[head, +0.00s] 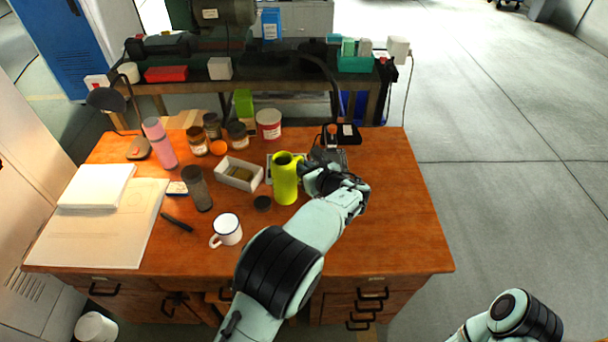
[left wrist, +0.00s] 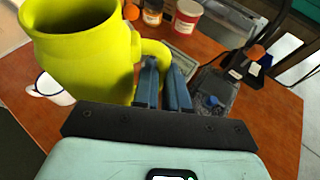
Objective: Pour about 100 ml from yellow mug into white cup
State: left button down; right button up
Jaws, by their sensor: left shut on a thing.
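The yellow mug (head: 285,182) is tall and upright, over the right middle of the wooden desk. In the left wrist view the yellow mug (left wrist: 85,50) fills the upper left, its handle towards the fingers. My left gripper (head: 308,178) is shut on the mug's handle; its blue-grey fingers (left wrist: 165,82) show in the left wrist view. I cannot tell whether the mug touches the desk. The white cup (head: 229,230) with a dark rim stands upright near the front, left of my left arm. Its handle points left. Part of the white cup (left wrist: 52,90) shows behind the mug in the left wrist view. My right gripper is out of view.
A white box (head: 240,174), a dark lid (head: 262,203) and a grey tumbler (head: 197,188) stand near the mug and cup. The desk's right side (head: 410,220) is clear.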

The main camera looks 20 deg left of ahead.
pick_arm(q)
jog(key=shift+r, duration=2.05)
